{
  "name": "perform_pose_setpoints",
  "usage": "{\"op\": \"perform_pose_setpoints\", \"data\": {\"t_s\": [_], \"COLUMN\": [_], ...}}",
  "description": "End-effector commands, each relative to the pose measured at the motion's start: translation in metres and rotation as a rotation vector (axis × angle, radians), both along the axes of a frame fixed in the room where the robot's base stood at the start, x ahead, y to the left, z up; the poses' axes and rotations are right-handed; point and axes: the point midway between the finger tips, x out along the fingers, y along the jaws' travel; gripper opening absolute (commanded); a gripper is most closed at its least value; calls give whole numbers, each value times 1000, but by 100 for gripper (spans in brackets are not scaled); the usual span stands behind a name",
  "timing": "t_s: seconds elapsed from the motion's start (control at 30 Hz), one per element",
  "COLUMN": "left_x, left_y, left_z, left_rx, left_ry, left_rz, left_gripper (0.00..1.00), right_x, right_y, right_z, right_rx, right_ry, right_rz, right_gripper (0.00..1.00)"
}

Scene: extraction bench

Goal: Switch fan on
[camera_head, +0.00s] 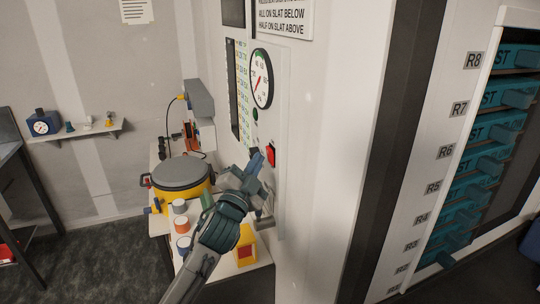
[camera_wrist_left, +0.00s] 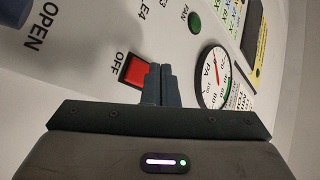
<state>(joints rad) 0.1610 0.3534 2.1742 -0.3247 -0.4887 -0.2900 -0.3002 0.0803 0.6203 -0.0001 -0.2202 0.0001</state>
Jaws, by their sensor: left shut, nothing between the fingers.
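The red rocker switch (camera_head: 271,156) sits on the white wall panel (camera_head: 290,120), below the round gauge (camera_head: 261,78). In the left wrist view the red switch (camera_wrist_left: 134,70) shows beside the word OFF. A green lamp (camera_wrist_left: 195,23) with the label FAN shows there too; in the head view the lamp (camera_head: 255,114) looks dark green. My left gripper (camera_head: 258,160) is close to the switch. Its fingers (camera_wrist_left: 160,84) are shut and empty, and overlap the switch's right edge in the wrist view. I cannot tell whether they touch it.
A grey box (camera_head: 199,100) is on the wall behind. Teal drawers (camera_head: 500,130) are at the right. A blue knob (camera_wrist_left: 15,12) shows near OPEN.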

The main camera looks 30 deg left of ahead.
Motion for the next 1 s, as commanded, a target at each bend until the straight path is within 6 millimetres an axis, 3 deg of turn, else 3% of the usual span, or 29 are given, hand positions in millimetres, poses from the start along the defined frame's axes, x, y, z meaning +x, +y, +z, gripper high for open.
{"op": "perform_pose_setpoints", "data": {"t_s": [1.0], "left_x": [7], "left_y": [-6], "left_z": [2], "left_rx": [-1], "left_ry": [0], "left_rz": [0], "left_gripper": [0], "right_x": [0], "right_y": [0], "right_z": [9], "right_rx": [0], "right_ry": [0], "right_rz": [0], "right_gripper": [0]}}
